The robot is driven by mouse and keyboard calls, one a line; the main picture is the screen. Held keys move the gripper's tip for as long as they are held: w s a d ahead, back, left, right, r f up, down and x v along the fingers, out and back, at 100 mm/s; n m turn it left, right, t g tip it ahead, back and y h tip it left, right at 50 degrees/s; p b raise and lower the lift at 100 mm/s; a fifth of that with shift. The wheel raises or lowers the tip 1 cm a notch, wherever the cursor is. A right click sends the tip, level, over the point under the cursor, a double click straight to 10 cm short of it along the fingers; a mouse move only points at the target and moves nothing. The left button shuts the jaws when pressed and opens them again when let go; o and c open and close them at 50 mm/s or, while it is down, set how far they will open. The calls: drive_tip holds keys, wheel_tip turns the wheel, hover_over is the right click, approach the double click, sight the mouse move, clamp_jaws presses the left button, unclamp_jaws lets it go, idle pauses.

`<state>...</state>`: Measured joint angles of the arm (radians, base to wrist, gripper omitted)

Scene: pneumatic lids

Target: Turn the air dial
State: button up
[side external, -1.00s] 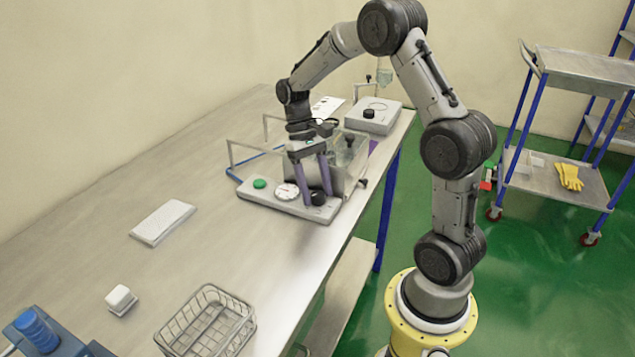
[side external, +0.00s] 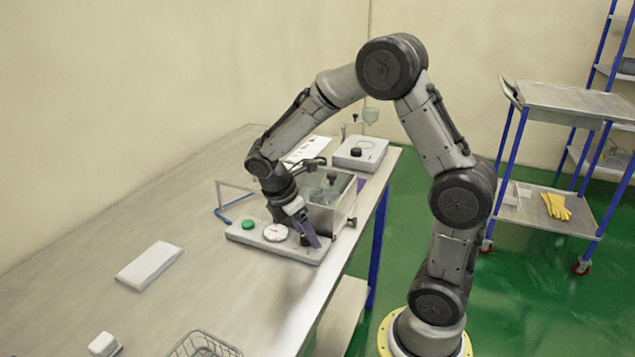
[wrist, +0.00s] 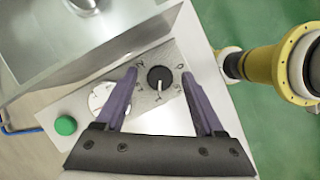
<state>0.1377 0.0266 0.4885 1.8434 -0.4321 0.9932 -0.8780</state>
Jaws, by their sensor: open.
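The air dial (wrist: 160,77) is a round black knob with a white pointer mark, on a grey plate printed with numbers. It is on the front panel of a grey base unit (side external: 245,236). My gripper (wrist: 159,79) is open, with one purple finger on each side of the dial. Gaps show between the fingers and the knob in the wrist view. In the side view my gripper (side external: 308,234) is tilted low over the unit's right end and partly hides the dial.
A white round gauge (side external: 276,232) and a green button (side external: 247,225) are left of the dial. A clear-walled chamber (side external: 340,215) stands close behind my gripper. A white slab (side external: 150,265), a white block (side external: 103,344) and a wire basket (side external: 203,346) are on the bench.

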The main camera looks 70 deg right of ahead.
drive_tip(key=n+t, duration=0.1)
drive_tip(key=n, duration=0.2)
drive_tip(key=n+t, duration=0.1)
drive_tip(key=n, duration=0.2)
drive_tip(key=shift+s+h, duration=0.2)
drive_tip(key=shift+h, duration=0.1)
drive_tip(key=s+a+r+t, duration=0.1)
drive_tip(key=a+r, duration=0.2)
drive_tip(key=r, duration=0.5)
drive_tip(key=s+a+r, duration=0.1)
drive_tip(key=a+r, duration=0.1)
drive_tip(key=r, duration=0.5)
drive_tip(key=s+a+f+m+t+y, duration=0.2)
drive_tip(key=s+a+m+t+y, duration=0.4)
drive_tip(key=s+m, duration=0.8)
drive_tip(key=w+r+g+h, duration=0.1)
drive_tip(key=w+r, duration=0.6)
drive_tip(key=w, duration=0.1)
drive_tip(key=shift+w, duration=0.3)
